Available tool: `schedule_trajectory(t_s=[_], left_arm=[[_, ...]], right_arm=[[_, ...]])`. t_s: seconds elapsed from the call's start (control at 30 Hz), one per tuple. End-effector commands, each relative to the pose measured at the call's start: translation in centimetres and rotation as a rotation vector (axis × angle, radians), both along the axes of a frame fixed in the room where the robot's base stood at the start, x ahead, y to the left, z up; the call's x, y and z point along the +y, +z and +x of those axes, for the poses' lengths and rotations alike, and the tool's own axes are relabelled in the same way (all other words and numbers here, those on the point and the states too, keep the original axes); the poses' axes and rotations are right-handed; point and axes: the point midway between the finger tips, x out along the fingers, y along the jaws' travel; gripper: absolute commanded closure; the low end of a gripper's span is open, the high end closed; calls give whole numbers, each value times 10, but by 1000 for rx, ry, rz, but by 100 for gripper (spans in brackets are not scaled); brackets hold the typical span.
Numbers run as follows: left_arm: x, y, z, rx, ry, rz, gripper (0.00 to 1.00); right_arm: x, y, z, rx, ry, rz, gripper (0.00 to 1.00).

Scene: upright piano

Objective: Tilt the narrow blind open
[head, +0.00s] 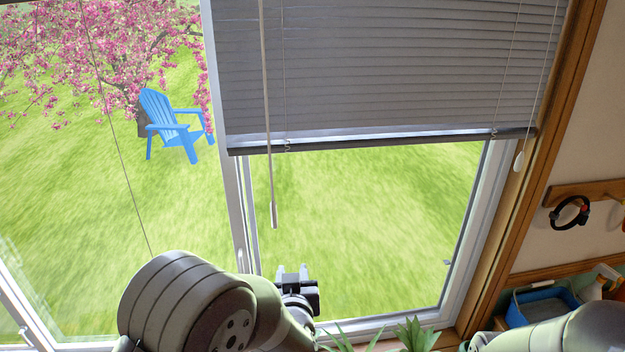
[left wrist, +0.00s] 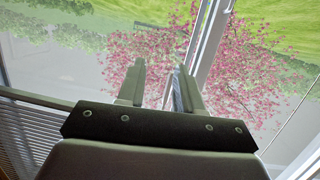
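The narrow blind (head: 390,70) hangs over the upper part of the right window in the head view. Its grey slats look shut flat, with no gaps between them. A thin tilt wand (head: 267,110) hangs down its left side, with a thicker handle (head: 273,215) at its lower end. My left gripper (head: 292,272) is open and empty, and shows below the wand handle, apart from it in the picture. In the left wrist view the fingers (left wrist: 159,88) stand apart with nothing between them. My right gripper is out of view; only part of that arm shows at bottom right.
A white window post (head: 230,190) stands left of the wand. A thin cord (head: 118,140) hangs at the left window. A cord pull (head: 519,160) hangs at the blind's right. Green plants (head: 415,335) stand at the bottom. Hooks (head: 585,195) and a blue bin (head: 540,305) are at right.

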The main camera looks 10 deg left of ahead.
Motion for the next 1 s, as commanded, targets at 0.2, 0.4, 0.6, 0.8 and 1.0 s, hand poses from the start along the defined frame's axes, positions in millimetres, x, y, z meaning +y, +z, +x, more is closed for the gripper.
schedule_trajectory(t_s=[0.2,0.4,0.6,0.8,1.0], left_arm=[[28,49,8,-233,132,94,65],[41,54,46,-235,134,101,65],[57,53,94,-233,132,100,65],[64,50,119,-234,129,100,65],[66,47,126,-234,129,100,65]], right_arm=[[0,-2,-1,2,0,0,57],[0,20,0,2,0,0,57],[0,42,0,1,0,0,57],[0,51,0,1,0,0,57],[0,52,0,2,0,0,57]])
